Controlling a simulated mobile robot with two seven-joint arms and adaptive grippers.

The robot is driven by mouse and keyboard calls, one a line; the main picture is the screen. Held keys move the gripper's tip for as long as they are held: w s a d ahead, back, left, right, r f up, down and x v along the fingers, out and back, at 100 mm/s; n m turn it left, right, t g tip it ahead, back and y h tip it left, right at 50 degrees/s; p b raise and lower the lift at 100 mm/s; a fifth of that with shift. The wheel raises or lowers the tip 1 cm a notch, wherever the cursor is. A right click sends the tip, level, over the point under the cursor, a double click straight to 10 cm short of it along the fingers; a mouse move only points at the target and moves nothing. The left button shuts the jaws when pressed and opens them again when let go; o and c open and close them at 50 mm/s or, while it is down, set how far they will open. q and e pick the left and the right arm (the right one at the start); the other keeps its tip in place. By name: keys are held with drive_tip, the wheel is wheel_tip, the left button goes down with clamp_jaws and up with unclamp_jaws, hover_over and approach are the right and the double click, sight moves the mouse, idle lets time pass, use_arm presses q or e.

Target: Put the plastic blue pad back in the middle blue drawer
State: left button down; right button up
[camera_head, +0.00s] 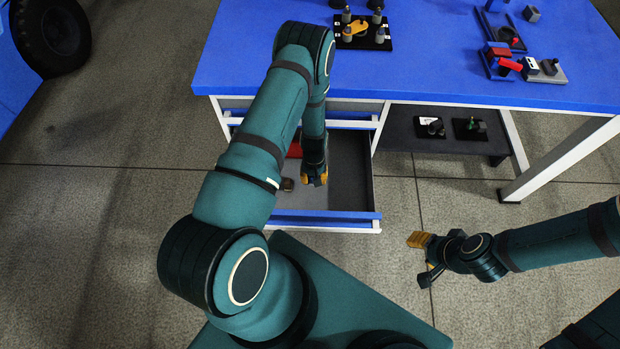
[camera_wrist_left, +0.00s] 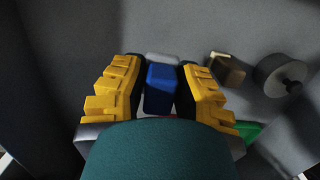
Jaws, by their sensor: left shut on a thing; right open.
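My left gripper (camera_head: 314,179) reaches down inside an open drawer with a blue front (camera_head: 345,217) under the blue table. In the left wrist view its yellow-tipped fingers (camera_wrist_left: 161,82) are shut on a blue pad (camera_wrist_left: 160,90), low over the grey drawer floor. Whether the pad touches the floor is unclear. The pad cannot be made out in the head view. My right gripper (camera_head: 428,260) is open and empty, right of the drawer, above the concrete floor.
A brown block (camera_wrist_left: 227,68), a grey knobbed cylinder (camera_wrist_left: 280,76) and a green piece (camera_wrist_left: 247,131) lie near the left gripper. A red piece (camera_head: 294,150) is in the drawer. The blue tabletop (camera_head: 420,60) overhangs the drawer's back. A dark shelf (camera_head: 440,142) stands right.

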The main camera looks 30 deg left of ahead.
sight(314, 190)
use_arm(q)
drive_tip(key=shift+f+b, duration=0.75)
drive_tip(key=shift+f, duration=2.45)
drive_tip(key=shift+f, duration=0.1)
drive_tip(key=c, duration=0.8)
unclamp_jaws()
drive_tip(key=shift+c, duration=0.2)
drive_tip(key=r+p, duration=0.1)
drive_tip(key=r, duration=0.3)
drive_tip(key=r+p, duration=0.1)
drive_tip(key=r, duration=0.3)
drive_tip(key=w+r+p, duration=0.1)
drive_tip(key=r, duration=0.3)
drive_tip(key=shift+w+a, duration=0.1)
drive_tip(key=shift+a, duration=0.3)
drive_tip(key=s+d+r+m+t+h, duration=0.1)
drive_tip(key=s+d+r+m, duration=0.1)
drive_tip(key=s+d+r, duration=0.3)
drive_tip(key=s+d+r+m+t+h, duration=0.1)
drive_tip(key=s+d+r, duration=0.4)
drive_tip(key=d, duration=0.8)
wheel_tip(314, 190, up, 4)
drive_tip(key=shift+s+d+f+m+t+h, duration=0.2)
drive_tip(key=shift+s+m+t+h, duration=0.25)
drive_tip(key=shift+m, duration=0.45)
drive_tip(key=shift+w, duration=0.1)
